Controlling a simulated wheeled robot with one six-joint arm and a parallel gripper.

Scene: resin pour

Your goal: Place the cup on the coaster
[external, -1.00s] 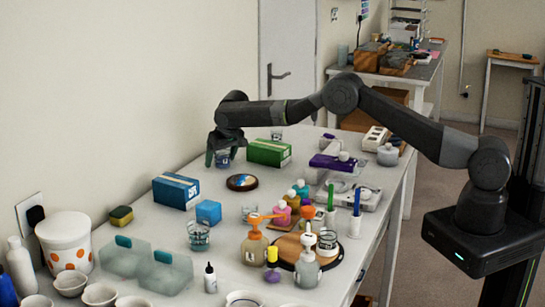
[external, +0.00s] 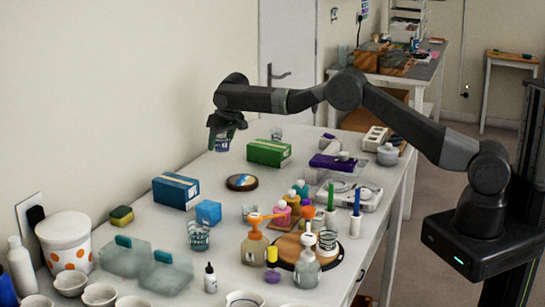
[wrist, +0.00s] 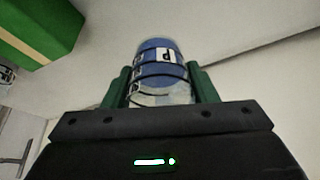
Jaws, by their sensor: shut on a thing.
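My gripper (external: 223,134) is shut on a clear cup (external: 222,146) with a blue band, near the wall at the far left part of the table. In the wrist view, the cup (wrist: 160,72) sits between the two green fingers of my gripper (wrist: 160,88), and its blue part and a label show. The cup appears to be above the tabletop. The coaster (external: 242,182) is a dark disc with a blue and white pattern, lying flat and bare on the table, nearer the camera than the cup and slightly right of it.
A green box (external: 268,153) stands right of the cup, and it also shows in the wrist view (wrist: 45,25). A blue box (external: 175,191) stands left of the coaster, with a blue block (external: 208,212) in front. Bottles and a round board (external: 292,247) crowd the near middle.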

